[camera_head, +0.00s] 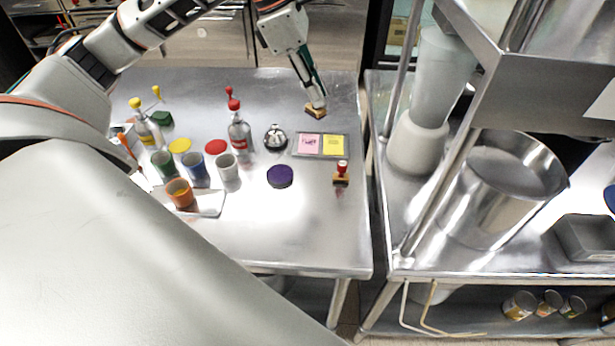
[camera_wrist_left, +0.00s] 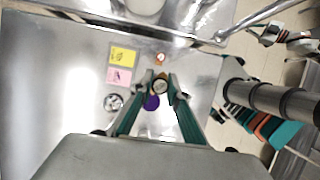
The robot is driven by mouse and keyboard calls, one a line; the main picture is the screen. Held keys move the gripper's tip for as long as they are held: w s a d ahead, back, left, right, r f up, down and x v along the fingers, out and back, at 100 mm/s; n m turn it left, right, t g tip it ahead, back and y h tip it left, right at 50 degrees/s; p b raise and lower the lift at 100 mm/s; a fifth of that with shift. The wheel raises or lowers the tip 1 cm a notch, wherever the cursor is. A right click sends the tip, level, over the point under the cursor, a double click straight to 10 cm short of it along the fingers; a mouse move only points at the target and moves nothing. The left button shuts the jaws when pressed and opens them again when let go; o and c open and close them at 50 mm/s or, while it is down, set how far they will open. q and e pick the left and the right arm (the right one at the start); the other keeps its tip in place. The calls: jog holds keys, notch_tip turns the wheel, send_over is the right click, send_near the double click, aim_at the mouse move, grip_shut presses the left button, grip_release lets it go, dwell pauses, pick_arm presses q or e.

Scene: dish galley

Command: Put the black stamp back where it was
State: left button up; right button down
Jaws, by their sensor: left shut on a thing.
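My left gripper (camera_head: 317,103) is shut on a small stamp with a wooden base (camera_head: 315,112), which I take to be the black stamp; its handle is mostly hidden by the fingers. In the left wrist view the stamp (camera_wrist_left: 160,86) sits between the fingertips (camera_wrist_left: 158,82). It is over the far right part of the steel table (camera_head: 300,235), beyond the tray with pink and yellow notes (camera_head: 293,146). I cannot tell if it touches the table. A red-handled stamp (camera_head: 341,174) stands nearer the front right. My right gripper is not in view.
A shelf unit with a blender (camera_head: 418,140) and steel pot (camera_head: 510,185) is right. The table's front is clear.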

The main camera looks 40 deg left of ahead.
pick_arm(q)
jog(key=shift+s, duration=0.25)
notch_tip(320, 180, down, 20)
jog(key=shift+d+r, duration=0.1)
dwell(0.4)
jog(key=o, duration=0.9)
jog(key=v, duration=1.2)
jog(key=shift+b, duration=0.4)
